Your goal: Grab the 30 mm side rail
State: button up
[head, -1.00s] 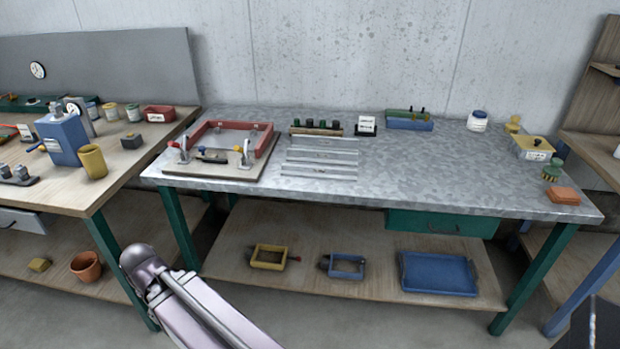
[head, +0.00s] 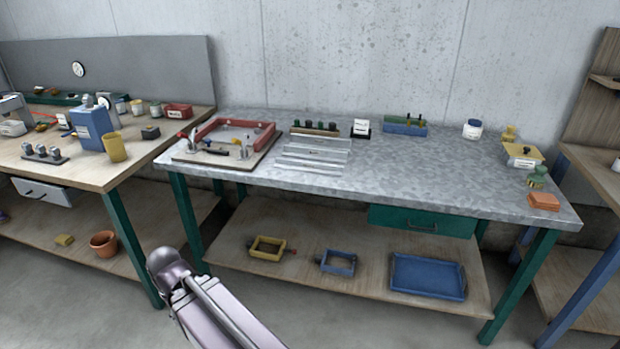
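Several thin silvery side rails (head: 314,160) lie side by side on the metal-topped table, right of the red-framed mould. They look alike from here, and I cannot tell which one is the 30 mm rail. A link of my arm shows at the bottom, in front of the table and well apart from the rails. My gripper is out of the frame.
The red frame (head: 262,136) with clamps sits on a board at the table's left. Behind the rails stand a rack of dark-topped pieces (head: 315,129) and a small white label stand (head: 361,128). The metal table (head: 420,172) is bare at centre right.

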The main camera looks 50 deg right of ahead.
aim_at(326, 169)
jog(key=u, duration=0.1)
jog(key=k, duration=1.15)
jog(key=z, duration=1.45)
jog(key=i, duration=1)
jog(key=z, duration=0.05)
